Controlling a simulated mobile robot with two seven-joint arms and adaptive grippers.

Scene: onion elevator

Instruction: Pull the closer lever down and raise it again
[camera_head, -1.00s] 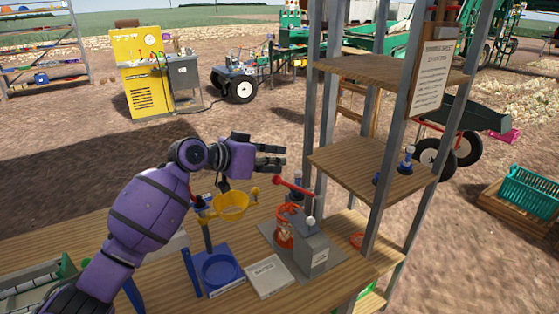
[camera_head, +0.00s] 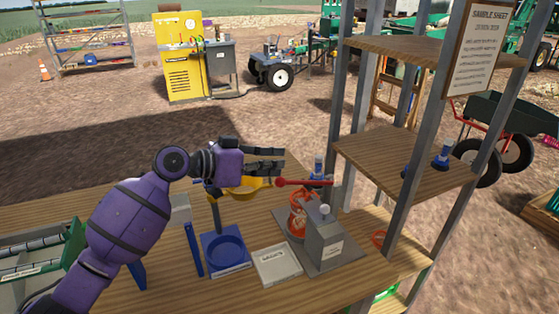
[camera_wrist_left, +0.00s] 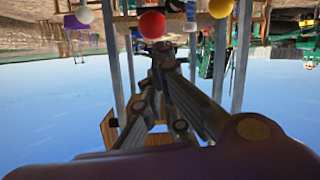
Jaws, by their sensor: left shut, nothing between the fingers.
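The closer lever (camera_head: 303,183) is a red bar with a round red knob at its left end, on the stand beside a grey box (camera_head: 326,239). It lies about level. My left gripper (camera_head: 283,160) is just above the red knob in the head view, its fingers pointing right. It is shut and empty; I cannot tell whether it touches the lever. In the left wrist view the red knob (camera_wrist_left: 152,25) shows beyond the fingers (camera_wrist_left: 162,62), between a white ball (camera_wrist_left: 84,14) and a yellow ball (camera_wrist_left: 220,8). My right gripper is out of view.
A yellow bowl (camera_head: 243,188) on a blue stand (camera_head: 224,250) sits left of the lever. A white-topped block (camera_head: 277,265) lies in front. The shelf's metal posts (camera_head: 340,110) rise close on the right. Wooden table (camera_head: 195,290) is bare at the front.

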